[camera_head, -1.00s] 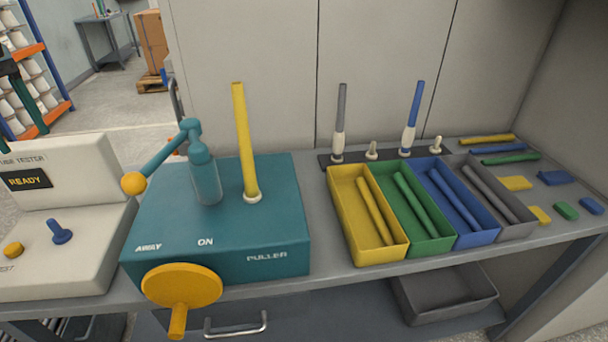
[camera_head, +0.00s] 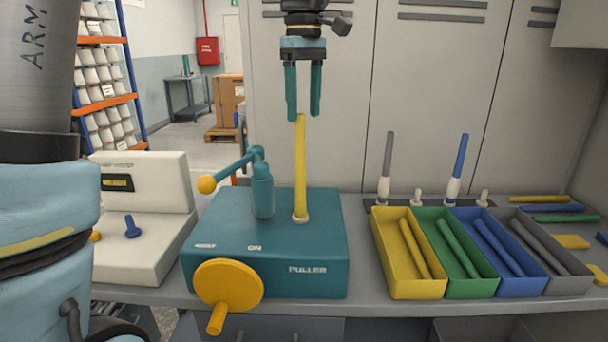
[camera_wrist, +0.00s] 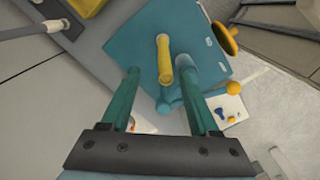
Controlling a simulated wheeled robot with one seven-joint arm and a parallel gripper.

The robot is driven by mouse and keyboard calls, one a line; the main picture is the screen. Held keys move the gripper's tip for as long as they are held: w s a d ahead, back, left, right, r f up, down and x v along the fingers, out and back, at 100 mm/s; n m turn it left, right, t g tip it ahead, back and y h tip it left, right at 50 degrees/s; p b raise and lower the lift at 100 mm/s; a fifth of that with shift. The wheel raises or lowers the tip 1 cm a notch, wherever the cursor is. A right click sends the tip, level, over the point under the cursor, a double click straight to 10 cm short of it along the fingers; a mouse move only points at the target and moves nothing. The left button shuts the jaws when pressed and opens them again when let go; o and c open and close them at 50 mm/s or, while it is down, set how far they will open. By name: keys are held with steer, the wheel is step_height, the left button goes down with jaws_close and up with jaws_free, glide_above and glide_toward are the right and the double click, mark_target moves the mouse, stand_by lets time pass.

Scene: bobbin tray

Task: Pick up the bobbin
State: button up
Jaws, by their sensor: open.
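A tall thin yellow bobbin (camera_head: 300,165) stands upright in a white collar on top of the teal puller box (camera_head: 320,262). In the wrist view the bobbin (camera_wrist: 164,60) is seen from above, pointing up towards the camera and lying ahead of the fingers. My gripper (camera_head: 303,115) is open, pointing down, with its two teal fingers just above the bobbin's top end. The gap between the fingertips is roughly in line with the bobbin in the head view. In the wrist view my gripper (camera_wrist: 160,72) is empty.
The puller's lever with an orange knob (camera_head: 206,184) rises just left of the bobbin. A yellow crank wheel (camera_head: 228,285) is at the front. Yellow (camera_head: 381,270), green, blue and grey trays stand to the right. A rack (camera_head: 420,201) with grey and blue bobbins stands behind.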

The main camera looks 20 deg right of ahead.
steer(key=p, duration=0.1)
glide_above(300, 169)
steer(key=w, duration=0.1)
steer(key=shift+d+f, duration=0.2)
steer(key=shift+f, duration=2.6)
jaws_close()
